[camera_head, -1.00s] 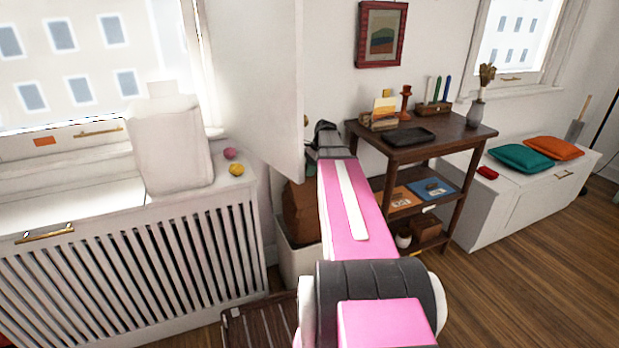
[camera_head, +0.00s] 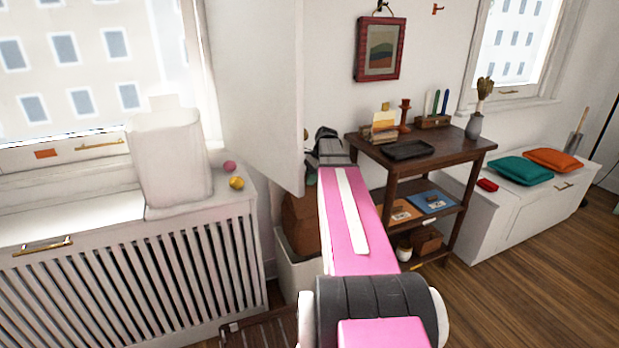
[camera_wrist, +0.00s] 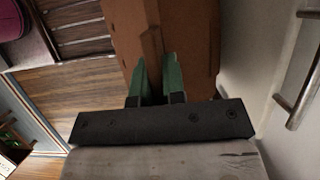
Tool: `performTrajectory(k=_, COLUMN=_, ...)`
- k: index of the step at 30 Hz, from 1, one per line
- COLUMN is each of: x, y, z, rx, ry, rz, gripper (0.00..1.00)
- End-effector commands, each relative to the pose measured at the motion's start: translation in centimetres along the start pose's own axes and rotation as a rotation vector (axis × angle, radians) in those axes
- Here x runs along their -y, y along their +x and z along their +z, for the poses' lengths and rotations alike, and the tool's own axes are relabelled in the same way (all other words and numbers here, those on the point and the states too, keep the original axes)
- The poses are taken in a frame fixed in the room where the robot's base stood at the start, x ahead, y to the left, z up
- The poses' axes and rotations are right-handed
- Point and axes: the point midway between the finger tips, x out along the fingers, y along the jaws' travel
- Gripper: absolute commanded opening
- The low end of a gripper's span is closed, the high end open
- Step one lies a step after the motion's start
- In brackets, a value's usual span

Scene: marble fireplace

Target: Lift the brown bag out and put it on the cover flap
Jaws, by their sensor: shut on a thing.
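The brown bag (camera_head: 300,222) stands in a white bin (camera_head: 297,275) between the radiator cover and the dark table, with its upper part above the rim. My arm hides its right side in the head view. In the wrist view the bag (camera_wrist: 196,45) fills the top middle. My gripper (camera_wrist: 157,78) has its green fingers shut on a narrow brown piece of the bag, seemingly its handle. In the head view the fingertips are hidden. A pale flap (camera_head: 70,222) with a brass handle lies on the white radiator cover at the left.
A white bag-like container (camera_head: 172,155), a pink ball (camera_head: 229,166) and a yellow ball (camera_head: 237,183) are on the radiator cover. An open white door panel (camera_head: 255,90) hangs close to my gripper. The dark table (camera_head: 460,148) stands right. A slatted brown rack (camera_head: 262,328) is below.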

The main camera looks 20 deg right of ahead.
Motion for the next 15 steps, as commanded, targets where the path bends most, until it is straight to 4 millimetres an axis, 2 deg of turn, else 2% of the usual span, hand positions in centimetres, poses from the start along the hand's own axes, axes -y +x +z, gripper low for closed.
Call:
performTrajectory(k=1, x=-0.8, y=0.1, z=0.3, rx=0.000, ry=0.000, rz=0.000, gripper=0.00)
performTrajectory(k=15, x=-5.3, y=0.7, z=1.6, rx=0.000, ry=0.000, rz=-0.001, gripper=0.00)
